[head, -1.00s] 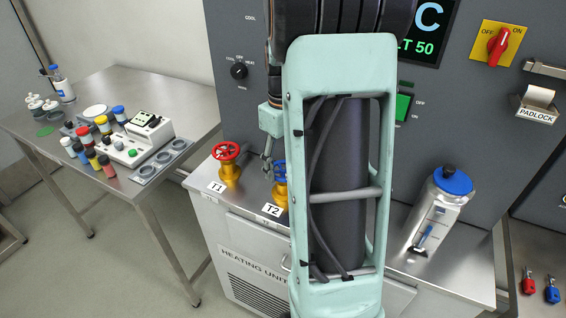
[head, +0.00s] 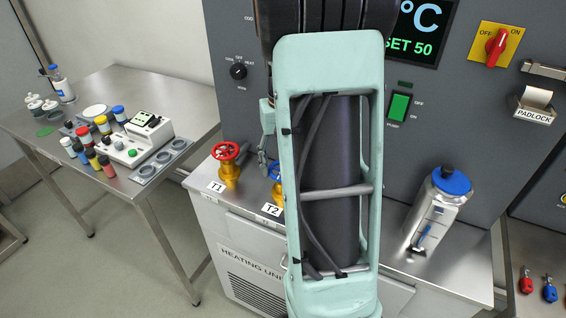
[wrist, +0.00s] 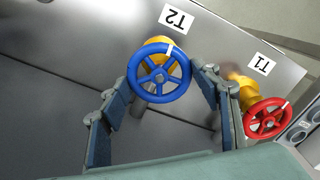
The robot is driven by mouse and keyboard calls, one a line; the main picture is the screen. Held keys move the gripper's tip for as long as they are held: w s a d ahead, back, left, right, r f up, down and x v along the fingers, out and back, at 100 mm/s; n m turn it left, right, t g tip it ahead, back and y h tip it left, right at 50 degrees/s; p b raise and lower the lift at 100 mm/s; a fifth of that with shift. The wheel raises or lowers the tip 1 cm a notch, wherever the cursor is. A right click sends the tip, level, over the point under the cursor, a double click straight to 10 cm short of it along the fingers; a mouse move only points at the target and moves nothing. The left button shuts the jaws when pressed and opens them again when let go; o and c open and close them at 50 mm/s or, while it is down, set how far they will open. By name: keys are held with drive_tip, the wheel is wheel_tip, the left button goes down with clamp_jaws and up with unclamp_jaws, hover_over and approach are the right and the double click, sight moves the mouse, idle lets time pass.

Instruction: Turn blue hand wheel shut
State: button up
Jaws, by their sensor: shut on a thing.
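The blue hand wheel (wrist: 159,73) sits on a yellow valve body by the T2 label (wrist: 177,18). In the wrist view it lies between the two fingers of my gripper (wrist: 160,83), which is shut on it, one finger on each side of the rim. A white mark shows on the wheel's rim near the T2 label. In the head view only a sliver of the blue wheel (head: 276,171) shows, since my arm hides most of it and of the gripper.
A red hand wheel (head: 226,151) on a yellow valve stands left of the blue one, by the T1 label (head: 216,187). A silver canister with a blue lid (head: 437,210) stands to the right. A side table (head: 88,105) with several bottles is at left.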

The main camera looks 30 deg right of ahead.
idle(0.3)
drive_tip(key=o, duration=1.2)
drive_tip(key=shift+c, duration=0.2)
wheel_tip(320, 180, up, 12)
